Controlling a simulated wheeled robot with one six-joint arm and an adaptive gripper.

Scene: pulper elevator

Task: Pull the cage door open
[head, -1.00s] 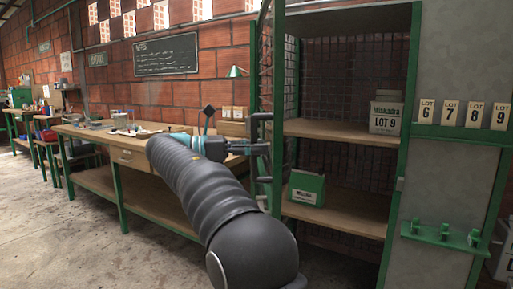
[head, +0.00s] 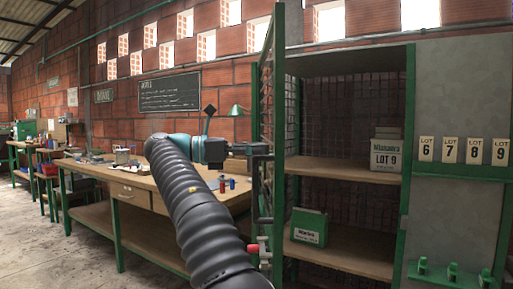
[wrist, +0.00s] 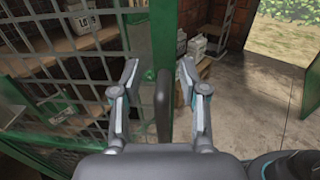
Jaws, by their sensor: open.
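The cage door (head: 278,130), a green frame with wire mesh, stands swung out from the cage and shows nearly edge-on in the head view. In the wrist view its mesh (wrist: 50,75) fills the left side. A dark upright handle bar (wrist: 162,105) stands on the door's edge, between the fingers of my gripper (wrist: 160,90). The fingers are apart, one on each side of the bar, with gaps visible. In the head view my gripper (head: 262,149) is at the door's left side, partly hidden by its own links. A red-tipped lever (head: 254,248) sits lower on the door.
The cage shelves (head: 345,170) hold a white Lot 9 box (head: 387,155) and a green box (head: 308,228). A wooden workbench (head: 130,185) with small items stands behind my arm on the left.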

